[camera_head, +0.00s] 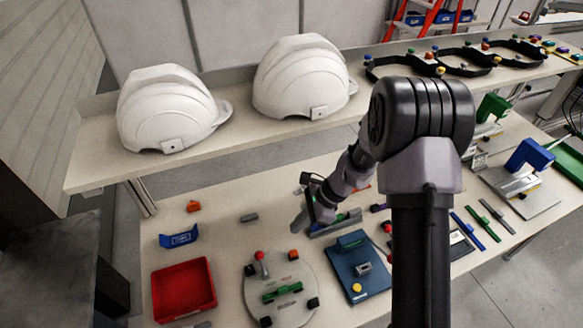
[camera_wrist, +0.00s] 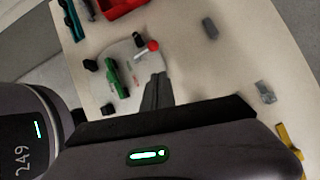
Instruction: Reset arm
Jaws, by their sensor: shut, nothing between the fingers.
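My gripper (camera_head: 306,216) is above the middle of the lower table in the head view, pointing down and to the left. It is shut, with nothing held. In the wrist view its dark fingers (camera_wrist: 153,92) show at the middle, over the pale table, beside the round grey plate. My arm rises from the front and bends at a dark elbow that hides part of the table behind it.
Two white helmet shells (camera_head: 168,112) (camera_head: 303,78) stand on the upper shelf (camera_head: 240,137), with black headbands (camera_head: 465,62) at right. On the lower table are a red bin (camera_head: 184,290), a round plate (camera_head: 250,290) with a red-knobbed lever, a blue fixture (camera_head: 358,268) and several small parts.

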